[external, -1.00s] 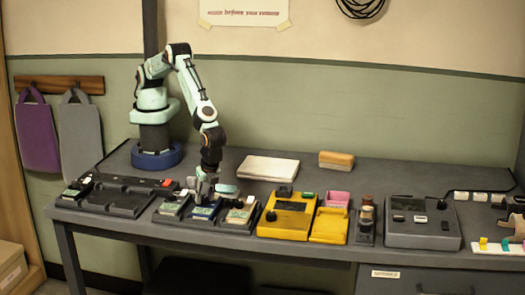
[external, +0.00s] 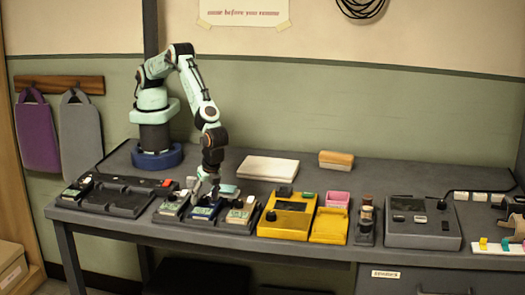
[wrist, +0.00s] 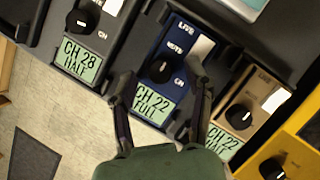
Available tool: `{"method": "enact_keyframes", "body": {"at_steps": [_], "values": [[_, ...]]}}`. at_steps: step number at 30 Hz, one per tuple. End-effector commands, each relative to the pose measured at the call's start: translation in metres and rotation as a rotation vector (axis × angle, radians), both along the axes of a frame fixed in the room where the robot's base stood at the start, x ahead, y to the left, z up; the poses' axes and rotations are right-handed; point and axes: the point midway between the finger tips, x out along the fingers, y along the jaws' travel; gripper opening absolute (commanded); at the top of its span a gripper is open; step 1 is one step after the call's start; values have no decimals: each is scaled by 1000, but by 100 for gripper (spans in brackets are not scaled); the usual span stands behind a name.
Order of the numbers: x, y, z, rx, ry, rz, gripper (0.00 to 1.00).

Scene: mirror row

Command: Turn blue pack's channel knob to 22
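The blue pack (wrist: 178,50) lies between a black pack and a tan pack; in the external view it (external: 205,213) is partly covered by my gripper. In the wrist view its round black knob (wrist: 160,68) shows beside the words MUTE and CH, and its green display (wrist: 153,103) reads CH 22 FULL. My gripper (wrist: 160,80) is open, its dark fingers apart on either side of the blue pack's knob end. Whether a finger touches the pack or knob I cannot tell. My gripper also shows low over the packs in the external view (external: 206,195).
The tan pack (wrist: 255,92) on the right shows 22, partly hidden by a finger. A yellow unit (external: 287,216) stands close to the right. The bench behind my gripper is clearer.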

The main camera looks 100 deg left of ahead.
Motion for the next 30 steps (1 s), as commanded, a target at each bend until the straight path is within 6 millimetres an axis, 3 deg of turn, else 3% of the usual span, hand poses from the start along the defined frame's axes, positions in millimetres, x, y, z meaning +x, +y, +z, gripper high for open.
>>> {"method": "enact_keyframes", "body": {"at_steps": [8,18,24,30], "values": [[5,-5,15,-4,-3,-1,51],[26,-26,87,-4,-4,0,51],[32,-32,106,-1,-1,0,51],[33,-33,111,0,0,0,51]]}}
